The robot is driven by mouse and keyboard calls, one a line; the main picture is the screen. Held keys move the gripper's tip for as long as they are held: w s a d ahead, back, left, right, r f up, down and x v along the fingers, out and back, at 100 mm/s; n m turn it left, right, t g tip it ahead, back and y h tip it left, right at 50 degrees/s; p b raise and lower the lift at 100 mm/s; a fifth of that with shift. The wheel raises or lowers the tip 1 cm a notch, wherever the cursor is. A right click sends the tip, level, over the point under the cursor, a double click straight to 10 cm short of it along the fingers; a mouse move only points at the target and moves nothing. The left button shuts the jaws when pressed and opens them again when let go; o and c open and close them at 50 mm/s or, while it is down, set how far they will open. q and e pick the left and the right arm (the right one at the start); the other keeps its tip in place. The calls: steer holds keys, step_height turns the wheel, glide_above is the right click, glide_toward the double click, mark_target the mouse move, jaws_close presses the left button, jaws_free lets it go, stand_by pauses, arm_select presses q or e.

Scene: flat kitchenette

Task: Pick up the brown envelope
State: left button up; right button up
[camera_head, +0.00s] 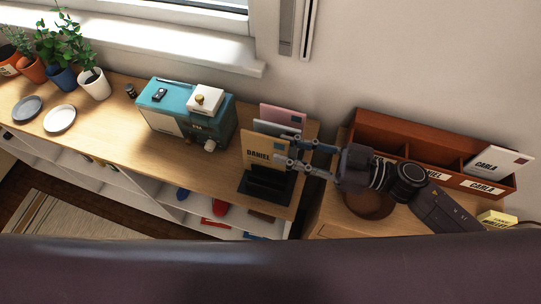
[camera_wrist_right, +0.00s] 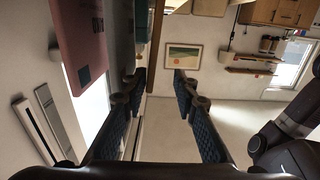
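The brown envelope (camera_head: 262,150), marked DANIEL, stands upright at the front of a dark holder (camera_head: 265,188) on the wooden counter. A grey-white envelope (camera_head: 278,129) and a pink envelope (camera_head: 284,115) stand behind it. My right gripper (camera_head: 284,150) is open at the brown envelope's right edge. One fingertip overlaps its front face in the head view. In the right wrist view the fingers (camera_wrist_right: 160,78) are apart, with a thin brown edge between them, probably this envelope; contact is unclear. The pink envelope (camera_wrist_right: 80,40) shows at left. My left gripper is out of view.
A reddish-brown sorter (camera_head: 375,130) with name labels stands at right, a white CARLA envelope (camera_head: 499,160) in it. A teal box (camera_head: 190,110) stands left of the holder. Plates (camera_head: 60,119) and potted plants (camera_head: 94,85) are farther left. The wall is close behind.

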mark_target(274, 145)
steer(key=x, duration=0.1)
steer(key=p+x, duration=0.1)
steer(key=x, duration=0.1)
steer(key=shift+w+a+r+p, duration=0.2)
steer(key=shift+a+r+p, duration=0.1)
steer(key=shift+r+p, duration=0.05)
steer(key=shift+w+a+f, duration=0.1)
steer(key=shift+a, duration=0.3)
jaws_close()
